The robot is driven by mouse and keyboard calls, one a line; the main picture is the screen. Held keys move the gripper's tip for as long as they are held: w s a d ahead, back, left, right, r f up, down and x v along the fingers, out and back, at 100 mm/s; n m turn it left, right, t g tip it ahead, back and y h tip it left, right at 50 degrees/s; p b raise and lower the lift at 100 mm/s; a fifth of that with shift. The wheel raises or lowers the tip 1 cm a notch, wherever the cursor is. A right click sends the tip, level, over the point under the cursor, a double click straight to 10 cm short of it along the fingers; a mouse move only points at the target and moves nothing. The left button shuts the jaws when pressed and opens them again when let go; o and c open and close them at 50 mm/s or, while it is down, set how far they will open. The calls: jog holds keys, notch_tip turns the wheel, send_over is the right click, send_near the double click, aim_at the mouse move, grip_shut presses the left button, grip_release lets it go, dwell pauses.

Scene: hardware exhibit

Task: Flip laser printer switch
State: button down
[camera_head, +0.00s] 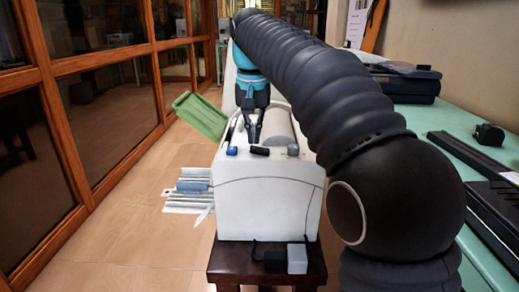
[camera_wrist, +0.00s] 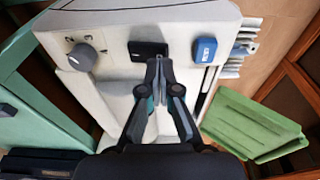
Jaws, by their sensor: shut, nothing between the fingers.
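The white laser printer (camera_head: 262,205) stands on a dark wooden stool (camera_head: 235,276). On its near top edge are a blue switch-like piece (camera_head: 231,150), a black rocker-like piece (camera_head: 260,151) and a grey knob (camera_head: 292,149). The wrist view also shows the blue piece (camera_wrist: 205,50) with a pale mark, the black piece (camera_wrist: 148,49) and the knob (camera_wrist: 82,57). My gripper (camera_head: 254,137) is shut and empty over the printer top. Its fingertips (camera_wrist: 159,62) appear just beside the black piece; I cannot tell whether they touch it.
A green tray-like panel (camera_head: 200,116) sticks out at the printer's left, above grey slatted parts (camera_head: 188,200). A green table (camera_head: 450,117) with dark cases runs along the right. Open tiled floor (camera_head: 110,235) lies left, beside wood-framed glass.

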aim_at(254, 148)
jog(key=shift+f+b, duration=0.55)
jog(key=shift+f, duration=0.35)
dwell(0.5)
jog(key=shift+r, duration=0.1)
notch_tip(254, 148, up, 5)
jog(key=p, duration=0.5)
jog(key=shift+r, duration=0.9)
